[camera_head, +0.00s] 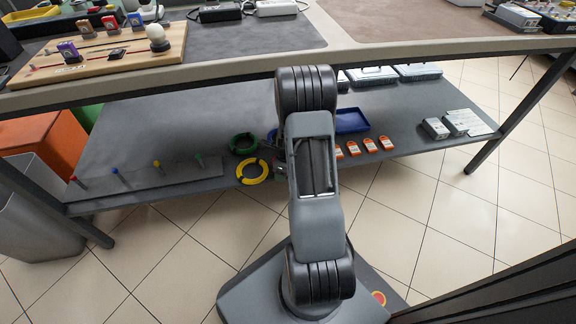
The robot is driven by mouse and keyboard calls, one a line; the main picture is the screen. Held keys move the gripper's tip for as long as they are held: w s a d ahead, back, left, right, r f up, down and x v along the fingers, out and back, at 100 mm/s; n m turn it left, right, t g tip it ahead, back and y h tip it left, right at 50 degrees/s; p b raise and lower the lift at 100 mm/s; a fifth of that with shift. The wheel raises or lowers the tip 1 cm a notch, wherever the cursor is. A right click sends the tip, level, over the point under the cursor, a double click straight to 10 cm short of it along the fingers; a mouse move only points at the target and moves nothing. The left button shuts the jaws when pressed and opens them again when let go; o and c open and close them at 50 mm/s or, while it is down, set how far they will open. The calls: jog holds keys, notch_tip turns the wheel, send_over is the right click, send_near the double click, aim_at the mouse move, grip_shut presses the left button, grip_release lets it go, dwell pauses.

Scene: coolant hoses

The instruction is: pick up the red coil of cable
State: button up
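I see no red coil of cable in the head view. A green coil (243,152) and a yellow coil (252,182) lie on the grey lower shelf (180,125), just left of my arm. A bit of something blue (271,135) shows beside the green coil, partly hidden by my arm. My arm stands upright in the middle and covers part of the shelf behind it. I cannot make out my gripper; it seems hidden behind my own arm links.
The table top (245,40) overhangs the shelf. Several colour-topped pegs stand at the shelf's left. A blue tray (350,121), several orange items and grey boxes (436,128) are at the right. An orange bin (45,140) stands at the left. Tiled floor in front is clear.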

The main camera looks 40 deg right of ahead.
jog(key=c, duration=1)
jog(key=shift+r, duration=0.1)
jog(key=shift+c, duration=0.2)
